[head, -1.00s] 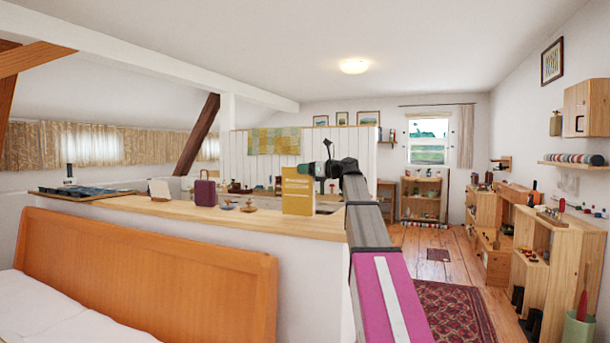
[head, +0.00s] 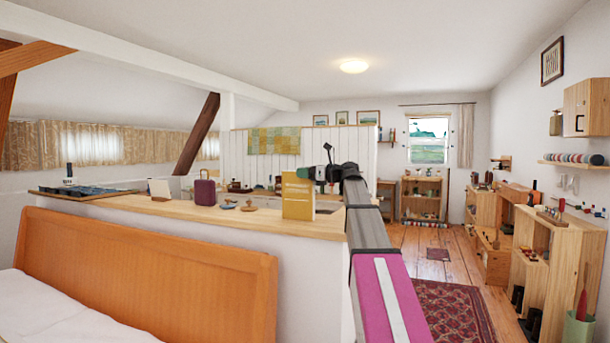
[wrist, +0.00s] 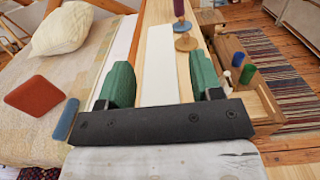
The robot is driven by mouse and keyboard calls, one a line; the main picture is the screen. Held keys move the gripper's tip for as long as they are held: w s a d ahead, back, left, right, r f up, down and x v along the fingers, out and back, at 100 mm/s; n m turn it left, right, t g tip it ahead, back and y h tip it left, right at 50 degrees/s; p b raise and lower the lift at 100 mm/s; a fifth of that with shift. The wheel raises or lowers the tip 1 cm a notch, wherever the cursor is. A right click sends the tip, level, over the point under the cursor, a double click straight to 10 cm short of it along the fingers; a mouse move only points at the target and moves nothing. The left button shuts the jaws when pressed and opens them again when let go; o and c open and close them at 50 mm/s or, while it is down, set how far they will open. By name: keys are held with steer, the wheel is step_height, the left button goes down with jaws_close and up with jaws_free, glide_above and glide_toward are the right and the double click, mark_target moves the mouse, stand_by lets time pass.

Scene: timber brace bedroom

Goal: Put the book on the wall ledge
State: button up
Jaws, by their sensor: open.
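A yellow book (head: 298,196) stands upright on the pale wooden ledge (head: 150,207) that tops the white half wall, cover facing me. In the head view my gripper (head: 326,168) is just right of the book, partly hidden by my own arm. In the wrist view its two green fingers (wrist: 161,75) are apart. A pale flat strip (wrist: 158,60) shows between them, with wood on both sides; I cannot tell whether it is part of the book. No grip on the book shows.
A purple case (head: 204,192), small dishes (head: 228,204) and a dark tray (head: 80,191) stand along the ledge to the left. The orange bed headboard (head: 140,265) is in front. Wooden shelving units (head: 555,250) line the right wall.

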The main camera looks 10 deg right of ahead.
steer(key=v, duration=1.1)
steer(key=shift+s+d, duration=0.25)
steer(key=shift+d, duration=0.05)
